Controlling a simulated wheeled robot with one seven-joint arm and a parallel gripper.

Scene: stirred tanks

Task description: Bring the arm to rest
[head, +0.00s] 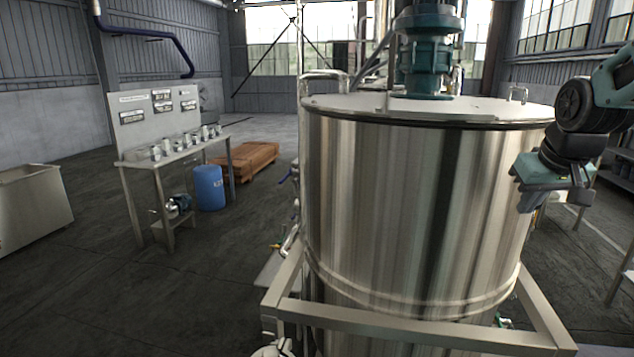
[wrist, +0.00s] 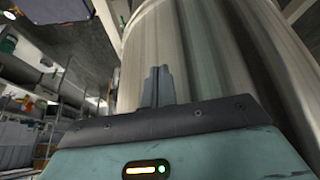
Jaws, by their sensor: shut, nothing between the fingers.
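The tank wall (wrist: 215,50) fills much of the wrist view behind the fingers. I cannot tell how wide the gap between fingers and wall is. My arm comes in from the right edge of the head view.
A teal motor (head: 428,55) tops the tank lid, and a steel frame (head: 400,318) surrounds its lower part. A bench (head: 180,155) with several small fittings, a blue drum (head: 208,188) and brown pallets (head: 250,160) stand left. A steel bin (head: 32,208) is far left. Open floor lies between.

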